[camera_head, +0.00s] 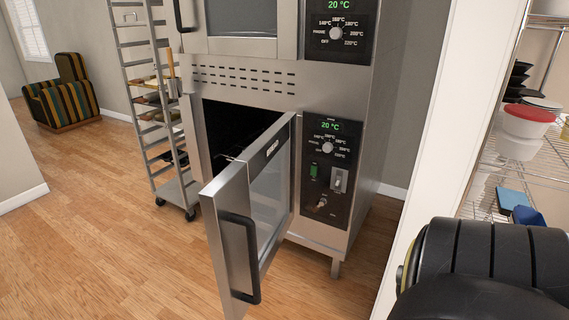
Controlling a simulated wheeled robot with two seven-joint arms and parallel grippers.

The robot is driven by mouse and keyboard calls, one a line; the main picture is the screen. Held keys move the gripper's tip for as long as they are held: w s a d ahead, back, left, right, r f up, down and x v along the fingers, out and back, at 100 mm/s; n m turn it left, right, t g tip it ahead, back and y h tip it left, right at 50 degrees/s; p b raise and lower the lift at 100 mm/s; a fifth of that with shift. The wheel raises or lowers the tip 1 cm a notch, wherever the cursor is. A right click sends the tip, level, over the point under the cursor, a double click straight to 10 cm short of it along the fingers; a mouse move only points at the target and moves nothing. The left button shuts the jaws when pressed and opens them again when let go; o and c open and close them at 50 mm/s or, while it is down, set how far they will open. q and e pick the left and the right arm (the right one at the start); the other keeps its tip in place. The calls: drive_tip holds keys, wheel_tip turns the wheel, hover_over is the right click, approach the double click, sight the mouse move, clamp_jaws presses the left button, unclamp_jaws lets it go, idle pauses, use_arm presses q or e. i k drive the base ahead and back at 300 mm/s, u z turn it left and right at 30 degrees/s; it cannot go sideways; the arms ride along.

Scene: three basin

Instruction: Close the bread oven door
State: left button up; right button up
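The steel bread oven (245,72) stands in the middle of the head view, with an upper and a lower chamber. Its lower door (226,192) stands well open, swung out toward me. The door is hinged on the right, beside the lower control panel (330,165). A black bar handle (248,258) is on the door's outer face near its free edge. The dark lower chamber (232,122) shows behind the door. Neither gripper is in view, and nothing is seen touching the door.
A wheeled tray rack (190,192) stands just left of the oven. A white wall edge (440,125) and a wire shelf (484,190) with tubs are on the right. A black part of my arm fills the lower right corner. The wooden floor at left is clear.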

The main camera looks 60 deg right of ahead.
sight(240, 272)
drive_tip(key=z, duration=3.25)
drive_tip(key=k, duration=0.35)
drive_tip(key=u, duration=1.15)
